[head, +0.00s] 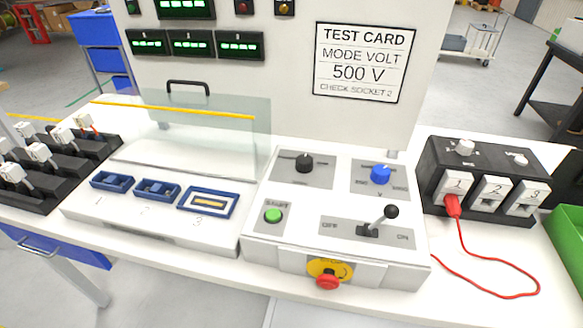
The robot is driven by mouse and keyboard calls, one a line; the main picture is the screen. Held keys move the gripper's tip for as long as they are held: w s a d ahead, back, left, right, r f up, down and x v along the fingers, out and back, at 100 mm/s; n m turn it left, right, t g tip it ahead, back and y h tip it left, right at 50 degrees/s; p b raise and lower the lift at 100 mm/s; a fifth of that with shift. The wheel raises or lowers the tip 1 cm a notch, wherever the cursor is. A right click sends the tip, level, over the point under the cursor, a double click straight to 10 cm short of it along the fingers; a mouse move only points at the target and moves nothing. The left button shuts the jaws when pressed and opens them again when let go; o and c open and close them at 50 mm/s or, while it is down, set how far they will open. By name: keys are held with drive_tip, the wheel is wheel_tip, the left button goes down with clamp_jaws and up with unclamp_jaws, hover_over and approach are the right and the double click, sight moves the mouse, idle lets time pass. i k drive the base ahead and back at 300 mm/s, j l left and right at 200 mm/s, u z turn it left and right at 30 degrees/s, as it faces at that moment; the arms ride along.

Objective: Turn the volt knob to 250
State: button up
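The volt knob is most likely the blue knob (380,174) on the right grey plate (394,190) of the white control panel (290,240), in the head view. A "V" shows under it; its scale numbers and pointer direction are too small to read. A black knob (304,162) sits on the plate to its left. The test card (365,62) on the wall behind reads MODE VOLT, 500 V, CHECK SOCKET 2. My gripper is not in view.
In front of the knobs are a green start button (273,215), a black-balled lever (391,212) and a red emergency button (327,281). A black socket box (480,160) with a red cable (500,295) stands right; a clear cover (200,130) stands left.

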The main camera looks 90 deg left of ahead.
sight(380, 174)
drive_tip(key=u, duration=1.6)
